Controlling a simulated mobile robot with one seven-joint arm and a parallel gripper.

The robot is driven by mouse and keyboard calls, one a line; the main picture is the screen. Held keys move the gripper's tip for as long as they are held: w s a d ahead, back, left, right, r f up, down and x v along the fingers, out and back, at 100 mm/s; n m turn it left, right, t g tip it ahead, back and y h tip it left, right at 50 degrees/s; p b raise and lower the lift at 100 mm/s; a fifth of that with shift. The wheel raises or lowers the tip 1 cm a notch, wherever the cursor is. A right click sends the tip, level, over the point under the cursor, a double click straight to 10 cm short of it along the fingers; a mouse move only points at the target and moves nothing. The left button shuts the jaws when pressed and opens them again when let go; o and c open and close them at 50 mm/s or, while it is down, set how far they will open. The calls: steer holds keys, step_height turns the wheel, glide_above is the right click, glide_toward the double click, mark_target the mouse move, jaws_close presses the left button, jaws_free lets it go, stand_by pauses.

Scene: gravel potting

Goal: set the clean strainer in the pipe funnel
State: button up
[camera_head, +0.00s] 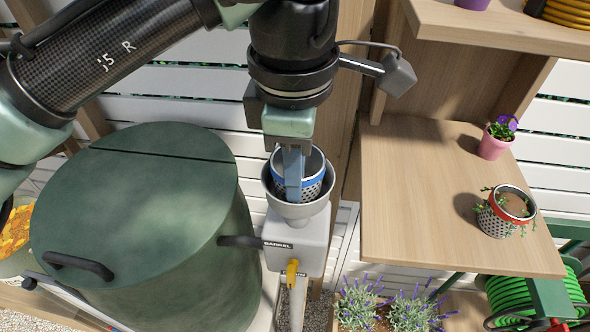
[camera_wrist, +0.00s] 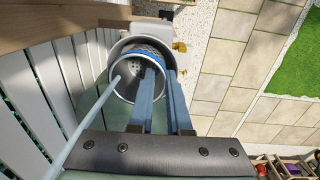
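The clean strainer (camera_head: 314,180) is a perforated metal cup with a blue band. It sits inside the grey pipe funnel (camera_head: 297,211), its rim above the funnel's rim. The strainer (camera_wrist: 127,91) and funnel (camera_wrist: 121,45) also show in the wrist view, with the strainer empty. My gripper (camera_head: 293,195) points down at the strainer. In the wrist view its fingers (camera_wrist: 160,75) straddle the strainer's wall, one inside and one outside, with a gap between them wider than the wall. How deep the strainer sits is partly hidden.
A large green lidded barrel (camera_head: 140,200) stands left of the funnel. A grey box marked BARREL (camera_head: 300,247) with a yellow tap (camera_head: 292,270) is below it. On the wooden shelf (camera_head: 420,200) are a red-banded strainer with plants (camera_head: 507,212) and a pink flowerpot (camera_head: 494,145).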

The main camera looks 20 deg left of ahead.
steer(key=shift+s+d+f, duration=0.1)
steer(key=shift+s+f, duration=0.1)
steer(key=shift+s, duration=0.1)
step_height(320, 180, up, 9)
steer(key=b, duration=0.1)
steer(key=shift+s+f+b, duration=0.2)
steer(key=shift+b, duration=0.15)
